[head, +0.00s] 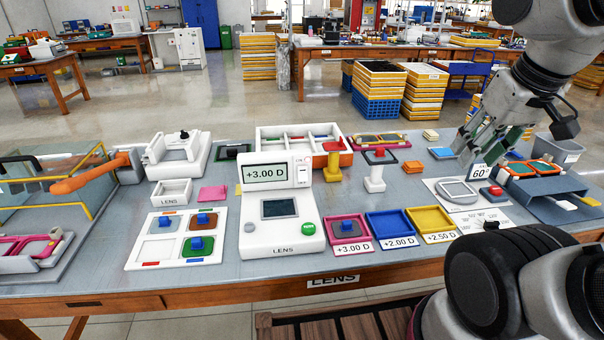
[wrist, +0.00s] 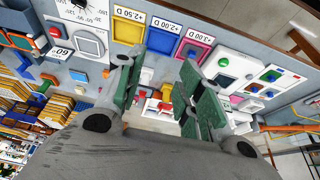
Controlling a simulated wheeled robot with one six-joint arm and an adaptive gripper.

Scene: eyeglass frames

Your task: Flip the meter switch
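The white meter (head: 282,240) stands on the middle of the table. Its upper screen reads +3.00 D, and a darker screen and a green round button (head: 308,229) sit on its front. A small switch panel (head: 303,172) is at the right of the upper screen; its lever position is too small to tell. The meter also shows in the wrist view (wrist: 238,68), beyond the right finger. My gripper (head: 482,145) is above the right part of the table, well right of the meter. Its green-padded fingers are apart in the wrist view (wrist: 158,95), with nothing held between them.
Pink, blue and yellow trays (head: 390,228) lie right of the meter. A yellow stand (head: 332,165) and a white stand (head: 375,172) rise behind them. A four-part lens tray (head: 150,246) lies to the left. A grey rack (head: 545,190) stands at the right.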

